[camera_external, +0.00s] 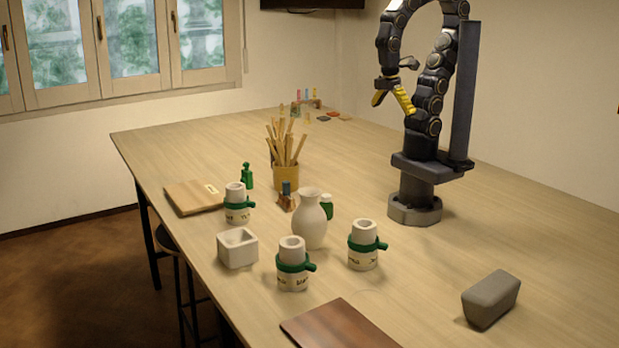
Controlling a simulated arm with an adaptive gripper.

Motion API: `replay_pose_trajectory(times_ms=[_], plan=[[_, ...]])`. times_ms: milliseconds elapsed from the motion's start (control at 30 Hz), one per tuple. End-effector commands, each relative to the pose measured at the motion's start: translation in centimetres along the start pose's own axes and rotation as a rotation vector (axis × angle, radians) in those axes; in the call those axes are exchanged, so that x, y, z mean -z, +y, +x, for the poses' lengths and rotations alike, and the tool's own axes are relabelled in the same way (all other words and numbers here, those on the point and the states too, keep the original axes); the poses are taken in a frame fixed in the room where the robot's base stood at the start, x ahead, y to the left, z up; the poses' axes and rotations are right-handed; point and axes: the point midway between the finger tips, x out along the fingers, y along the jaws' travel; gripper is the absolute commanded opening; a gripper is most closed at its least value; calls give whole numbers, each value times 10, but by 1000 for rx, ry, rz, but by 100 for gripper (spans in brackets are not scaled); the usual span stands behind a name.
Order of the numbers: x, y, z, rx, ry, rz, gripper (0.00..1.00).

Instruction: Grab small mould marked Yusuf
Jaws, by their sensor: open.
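Three white moulds with green bands and handwritten tan labels stand upright on the table: one at the back left (237,214), one in front (292,281) and one to the right (363,260). The lettering is too small to read surely, so I cannot tell which is marked Yusuf. The back-left mould looks smallest, but it is also farther from the camera. My gripper (394,106), with yellow fingers, is open and empty, high above the table and well away from the moulds.
A white vase (310,222) stands among the moulds, with a green-and-white bottle (327,206) behind it. A square white pot (237,249), stick holder (286,178), wooden boards (193,197) (340,328) and grey block (490,300) stand around. The table's right side (520,230) is mostly clear.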

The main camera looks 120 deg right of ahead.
Motion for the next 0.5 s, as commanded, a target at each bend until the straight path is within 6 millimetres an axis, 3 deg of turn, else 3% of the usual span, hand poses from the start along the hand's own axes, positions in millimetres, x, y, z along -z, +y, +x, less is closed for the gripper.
replay_pose_trajectory(times_ms=[133,167,500], plan=[[0,0,0,0,0,0,100],[0,0,0,0,0,0,92],[6,1,-2,1,-1,15,92]])
